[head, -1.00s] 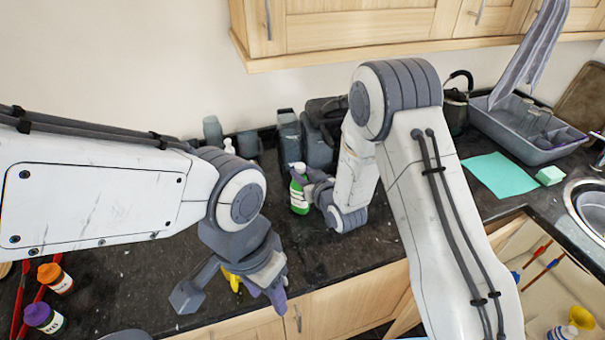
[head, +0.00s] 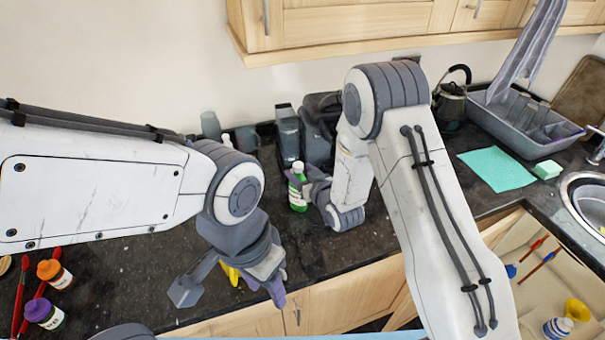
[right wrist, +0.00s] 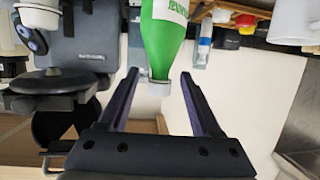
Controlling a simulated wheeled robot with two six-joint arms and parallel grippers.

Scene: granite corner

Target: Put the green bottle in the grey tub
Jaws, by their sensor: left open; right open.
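The green bottle (head: 297,196) with a white label and pale cap stands upright on the dark counter, left of my right gripper (head: 305,182). In the right wrist view the bottle (right wrist: 162,45) appears cap-down, its cap between the two open fingers (right wrist: 157,76), with gaps on both sides. The fingers partly hide it in the head view. The grey tub (head: 535,148) stands at the back right of the counter with several items in it. My left gripper (head: 273,287) is open above the counter's front edge, away from the bottle.
Dark containers (head: 288,135) stand close behind the bottle. A teal cloth (head: 497,169), a green sponge (head: 547,170) and a kettle (head: 450,103) lie between bottle and tub or near it. A sink (head: 588,200) is at right. Something yellow (head: 230,274) lies by my left gripper.

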